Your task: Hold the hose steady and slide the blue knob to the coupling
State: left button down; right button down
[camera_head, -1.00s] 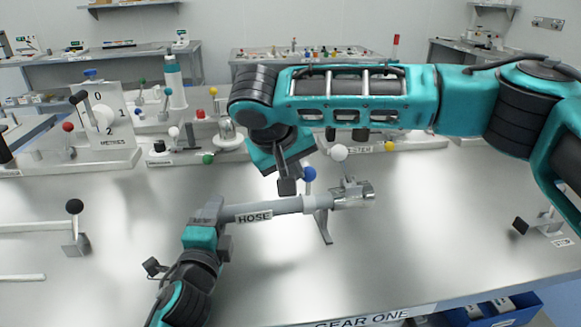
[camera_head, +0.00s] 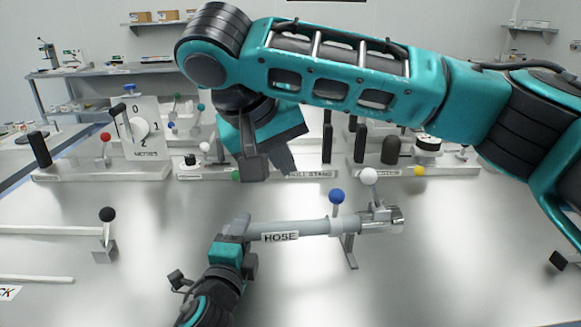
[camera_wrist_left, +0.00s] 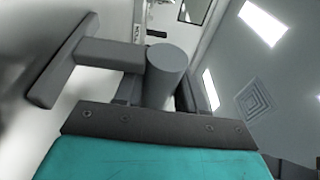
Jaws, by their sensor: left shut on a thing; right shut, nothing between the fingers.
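The grey hose (camera_head: 305,228) lies roughly level above the bench, with a HOSE label. My left gripper (camera_head: 236,240) is shut on the hose at its left end; in the left wrist view the round hose end (camera_wrist_left: 167,60) shows between the fingers. The blue knob (camera_head: 337,196) stands upright on a short stem near the hose's right end. The metal coupling (camera_head: 385,220) is just right of it, with a white ball knob (camera_head: 369,176) above. My right gripper (camera_head: 268,165) is shut and empty, above and left of the blue knob, apart from it.
A bracket leg (camera_head: 349,251) stands under the hose by the coupling. A black-knobbed lever (camera_head: 107,215) is at left. A numbered dial panel (camera_head: 141,125) and several small fixtures line the bench's back.

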pick_arm(q)
jog(key=shift+f+p, duration=0.35)
jog(key=shift+p, duration=0.05)
dwell(0.5)
jog(key=c, duration=1.1)
grip_release()
jog(key=o, duration=0.5)
jog(key=shift+r, duration=0.25)
jog(key=shift+o, duration=0.2)
jog(key=s, duration=0.4)
jog(key=s+a, duration=0.1)
jog(key=s, duration=0.3)
jog(key=s+a, duration=0.1)
jog(key=s, duration=0.2)
jog(key=shift+s, duration=0.4)
